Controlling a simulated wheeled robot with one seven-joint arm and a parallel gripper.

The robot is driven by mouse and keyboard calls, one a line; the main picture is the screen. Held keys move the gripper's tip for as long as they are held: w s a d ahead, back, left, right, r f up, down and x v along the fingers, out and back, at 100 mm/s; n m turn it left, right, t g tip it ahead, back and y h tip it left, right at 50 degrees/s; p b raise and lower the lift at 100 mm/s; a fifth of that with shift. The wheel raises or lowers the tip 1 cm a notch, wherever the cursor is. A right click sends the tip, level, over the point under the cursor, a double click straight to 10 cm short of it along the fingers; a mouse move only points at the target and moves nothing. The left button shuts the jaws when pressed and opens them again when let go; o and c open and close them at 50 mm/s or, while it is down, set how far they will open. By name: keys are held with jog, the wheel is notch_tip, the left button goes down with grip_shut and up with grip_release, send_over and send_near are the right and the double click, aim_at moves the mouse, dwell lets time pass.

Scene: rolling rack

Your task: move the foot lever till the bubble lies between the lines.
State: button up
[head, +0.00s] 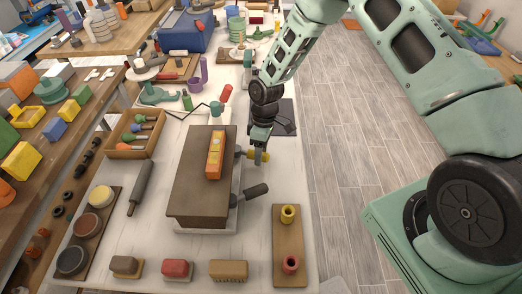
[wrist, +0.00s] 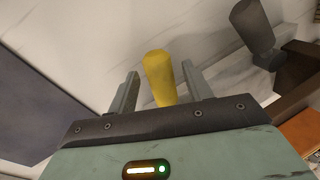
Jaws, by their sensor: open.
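An orange spirit level (head: 214,155) lies lengthwise on a brown board (head: 190,190) on a pale base. Its bubble and lines are too small to read. Two levers stick out from the base's right side: a yellow-ended one (head: 265,157) farther back and a dark one (head: 256,191) nearer the front. My gripper (head: 258,158) is at the yellow lever. In the wrist view the yellow lever end (wrist: 159,77) stands between my open fingers (wrist: 157,90), with a gap visible on either side. The dark lever (wrist: 252,27) shows at upper right, apart from my gripper.
A wooden strip (head: 289,255) with a yellow and a red ring piece lies front right. Several blocks stand along the front edge. A dark roller (head: 141,188) and a wooden tray (head: 133,135) lie to the left. Bare floor (head: 345,180) is right of the table.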

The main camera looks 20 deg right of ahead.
grip_shut()
jog(key=shift+w+d+f+n+b, duration=0.25)
jog(key=shift+w+n+b, duration=0.3)
jog(key=shift+n+b, duration=0.15)
jog(key=shift+w+d+r+n+h, duration=0.2)
jog(key=shift+w+r+n+h, duration=0.15)
jog(key=shift+n, duration=0.45)
jog(key=shift+f, duration=0.1)
grip_release()
